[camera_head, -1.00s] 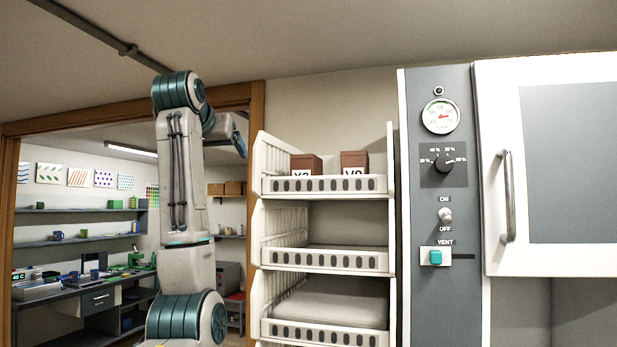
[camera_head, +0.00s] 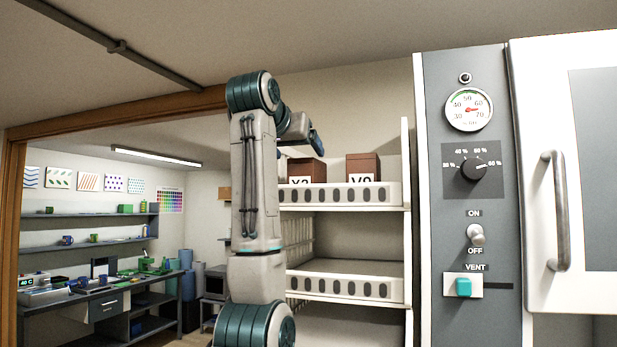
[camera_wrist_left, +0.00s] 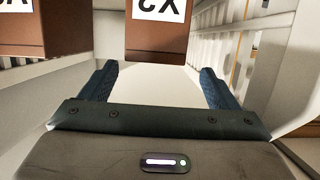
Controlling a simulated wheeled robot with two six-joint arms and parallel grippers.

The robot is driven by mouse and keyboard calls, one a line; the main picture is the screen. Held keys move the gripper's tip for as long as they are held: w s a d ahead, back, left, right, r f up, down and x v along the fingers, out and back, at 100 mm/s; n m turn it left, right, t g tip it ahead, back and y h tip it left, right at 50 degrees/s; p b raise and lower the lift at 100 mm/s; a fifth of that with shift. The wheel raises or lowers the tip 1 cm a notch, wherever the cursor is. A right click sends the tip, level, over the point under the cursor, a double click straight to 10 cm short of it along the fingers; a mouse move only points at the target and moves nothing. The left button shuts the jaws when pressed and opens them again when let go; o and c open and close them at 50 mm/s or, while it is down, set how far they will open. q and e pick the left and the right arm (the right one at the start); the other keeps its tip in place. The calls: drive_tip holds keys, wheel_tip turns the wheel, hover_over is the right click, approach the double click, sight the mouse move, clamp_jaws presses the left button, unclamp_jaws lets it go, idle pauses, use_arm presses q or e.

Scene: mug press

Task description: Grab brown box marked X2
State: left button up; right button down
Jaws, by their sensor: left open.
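The brown box marked X2 (camera_head: 307,169) stands on the top shelf of the white rack, its lower part hidden by the shelf's front lip. In the left wrist view the same box (camera_wrist_left: 156,38) shows upside down, centred just beyond the fingertips, with its white label facing me. My left gripper (camera_wrist_left: 158,82) is open and empty, a finger towards each side of the box, with no contact visible. In the head view the left gripper (camera_head: 316,140) is partly hidden behind its own arm and is near the box's top. My right gripper is not in view.
A second brown labelled box (camera_head: 363,168) stands to the right on the same shelf; it also shows in the wrist view (camera_wrist_left: 22,30). The shelf's slotted lip (camera_head: 345,194) rises in front. A grey control panel (camera_head: 474,190) and white door (camera_head: 590,170) stand right.

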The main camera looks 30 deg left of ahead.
use_arm(q)
drive_tip(key=p+x, duration=0.2)
drive_tip(key=x, duration=0.1)
drive_tip(key=p+x, duration=0.2)
drive_tip(key=shift+w+d, duration=0.1)
drive_tip(key=shift+w, duration=0.3)
drive_tip(key=shift+w+f+p, duration=0.2)
drive_tip(key=shift+w+p, duration=0.15)
drive_tip(key=shift+w, duration=0.05)
drive_tip(key=shift+f, duration=0.15)
drive_tip(key=shift+w, duration=0.1)
drive_tip(key=c, duration=1.3)
drive_tip(key=shift+o, duration=0.2)
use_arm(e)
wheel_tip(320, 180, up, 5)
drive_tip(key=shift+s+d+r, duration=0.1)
